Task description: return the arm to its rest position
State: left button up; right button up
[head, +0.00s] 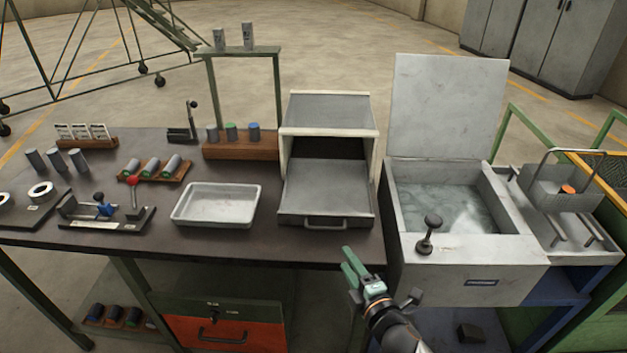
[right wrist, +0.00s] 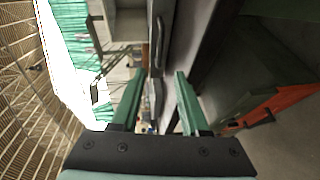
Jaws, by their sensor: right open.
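My right gripper (head: 354,265) is in front of the workbench's front edge, at the gap between the bench and the grey tank. Its green fingers are apart with nothing between them. The right wrist view also shows the open gripper (right wrist: 155,100), with the bench edge and furnace front beyond it. My right arm comes in from the bottom of the head view. My left gripper is not in view.
The furnace (head: 328,112) stands on the bench (head: 270,245) with its door down. A metal tray (head: 215,205) is left of it. The open-lidded tank (head: 465,262) with liquid stands right, beside a wire basket (head: 560,190). Floor shows beneath the bench.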

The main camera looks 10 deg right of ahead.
jog(key=s+f+m+g, duration=0.2)
jog(key=s+f+m, duration=0.2)
jog(key=s, duration=0.3)
jog(key=s+a+f+m+g, duration=0.1)
jog(key=s+f+m+g, duration=0.1)
jog(key=s+f+m, duration=0.3)
jog(key=s+f+m+g, duration=0.2)
jog(key=s+f+m, duration=0.3)
jog(key=s, duration=0.5)
jog(key=m, duration=0.2)
jog(key=shift+s+a+m+g, duration=0.15)
jog(key=shift+s+m+g, duration=0.1)
jog(key=shift+m+g, duration=0.05)
